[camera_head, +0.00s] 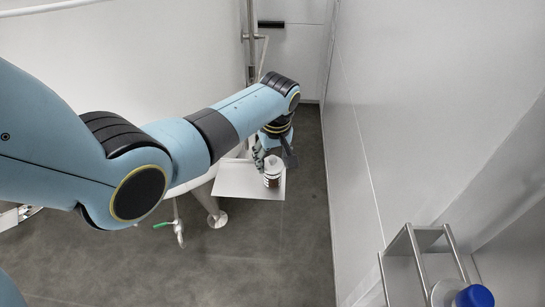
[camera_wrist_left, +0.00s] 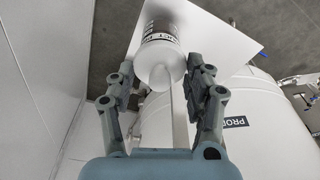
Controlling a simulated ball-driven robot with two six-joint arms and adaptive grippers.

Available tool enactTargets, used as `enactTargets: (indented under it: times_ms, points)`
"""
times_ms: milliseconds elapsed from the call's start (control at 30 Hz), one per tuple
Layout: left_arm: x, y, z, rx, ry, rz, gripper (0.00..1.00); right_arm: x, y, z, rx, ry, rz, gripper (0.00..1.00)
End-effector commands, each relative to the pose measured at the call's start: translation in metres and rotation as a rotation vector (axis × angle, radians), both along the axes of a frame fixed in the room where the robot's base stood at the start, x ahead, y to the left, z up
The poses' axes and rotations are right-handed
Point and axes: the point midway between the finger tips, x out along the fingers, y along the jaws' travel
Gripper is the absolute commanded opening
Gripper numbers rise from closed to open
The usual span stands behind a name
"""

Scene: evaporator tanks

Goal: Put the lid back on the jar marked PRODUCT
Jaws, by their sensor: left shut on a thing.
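A small white jar (camera_head: 271,182) with a dark label band stands at the shelf's edge area in the head view. In the left wrist view the jar (camera_wrist_left: 163,28) shows part of a label ending in "CT". My left gripper (camera_head: 266,157) is at the jar's top. In the left wrist view its two fingers (camera_wrist_left: 164,80) are on either side of a white round lid (camera_wrist_left: 158,66) at the jar's near end. It is shut on this lid. I cannot tell whether the lid is seated on the jar or just above it. My right gripper is not in view.
The jar is on a flat white shelf (camera_head: 240,186) beside a large white tank (camera_wrist_left: 265,130). A green-handled valve (camera_head: 165,224) is left of it. A wall (camera_head: 365,130) runs along the right. A metal rack (camera_head: 402,268) with a blue-capped container (camera_head: 475,297) stands lower right.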

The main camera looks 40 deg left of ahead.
Motion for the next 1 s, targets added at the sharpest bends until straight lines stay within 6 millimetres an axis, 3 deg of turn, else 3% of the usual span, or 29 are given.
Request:
enactTargets:
  times_ms: [133, 167, 333, 533, 700, 1000]
  points:
    - [0.0000, -0.0001, 0.0000, 0.000, 0.000, 0.000, 0.36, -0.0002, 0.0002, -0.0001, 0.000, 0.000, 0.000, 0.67]
    - [0.0000, -0.0001, 0.0000, 0.000, 0.000, 0.000, 0.56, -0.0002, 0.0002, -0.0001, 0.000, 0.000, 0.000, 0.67]
    - [0.0000, -0.0001, 0.0000, 0.000, 0.000, 0.000, 0.78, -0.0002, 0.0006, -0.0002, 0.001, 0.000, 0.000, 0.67]
    - [-0.0001, -0.0001, 0.0000, 0.000, 0.000, 0.000, 0.79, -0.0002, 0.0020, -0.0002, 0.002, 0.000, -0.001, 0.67]
    - [-0.0001, 0.0000, -0.0001, 0.000, 0.000, 0.000, 1.00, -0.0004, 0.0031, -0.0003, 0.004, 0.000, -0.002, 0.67]
    - [-0.0001, 0.0000, 0.0009, 0.000, 0.000, 0.000, 1.00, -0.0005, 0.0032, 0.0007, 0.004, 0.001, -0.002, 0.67]
